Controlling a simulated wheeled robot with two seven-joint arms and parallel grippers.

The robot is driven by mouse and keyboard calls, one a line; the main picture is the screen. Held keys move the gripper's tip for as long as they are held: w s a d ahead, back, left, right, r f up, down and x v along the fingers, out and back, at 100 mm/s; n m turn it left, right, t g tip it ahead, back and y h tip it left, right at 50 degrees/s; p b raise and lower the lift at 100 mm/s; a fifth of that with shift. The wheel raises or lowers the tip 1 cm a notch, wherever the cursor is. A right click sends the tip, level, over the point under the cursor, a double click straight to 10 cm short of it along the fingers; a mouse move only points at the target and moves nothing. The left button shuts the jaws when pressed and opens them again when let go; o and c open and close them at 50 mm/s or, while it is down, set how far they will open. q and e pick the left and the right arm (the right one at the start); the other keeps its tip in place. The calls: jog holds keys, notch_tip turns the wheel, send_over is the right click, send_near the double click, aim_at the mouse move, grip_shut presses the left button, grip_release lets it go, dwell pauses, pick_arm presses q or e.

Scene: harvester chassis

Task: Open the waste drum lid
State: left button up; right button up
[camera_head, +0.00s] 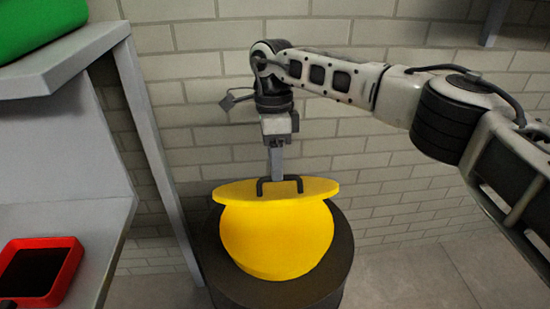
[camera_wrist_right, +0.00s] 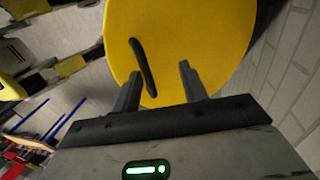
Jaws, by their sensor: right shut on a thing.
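The waste drum (camera_head: 345,250) stands on the floor against the wall, with a dark round body and a yellow rounded part (camera_head: 275,245) on top. Its yellow lid (camera_head: 232,192) shows as a thin, flattened disc above that part, tilted against the dark rim. A black bar handle (camera_head: 280,179) is on the lid; it also shows in the right wrist view (camera_wrist_right: 143,67). My right gripper (camera_head: 277,175) comes down from above and is shut on the handle. In the right wrist view its fingers (camera_wrist_right: 158,75) lie over the yellow lid face. My left gripper is not in view.
A grey shelf unit (camera_head: 65,65) stands at the left, with a green bin (camera_head: 35,25) on top and a red tray (camera_head: 72,262) lower down. A brick wall (camera_head: 375,165) is close behind the drum. The floor (camera_head: 420,280) to the right is clear.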

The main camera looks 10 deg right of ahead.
jog(key=shift+w+d, duration=0.1)
jog(key=shift+w, duration=0.1)
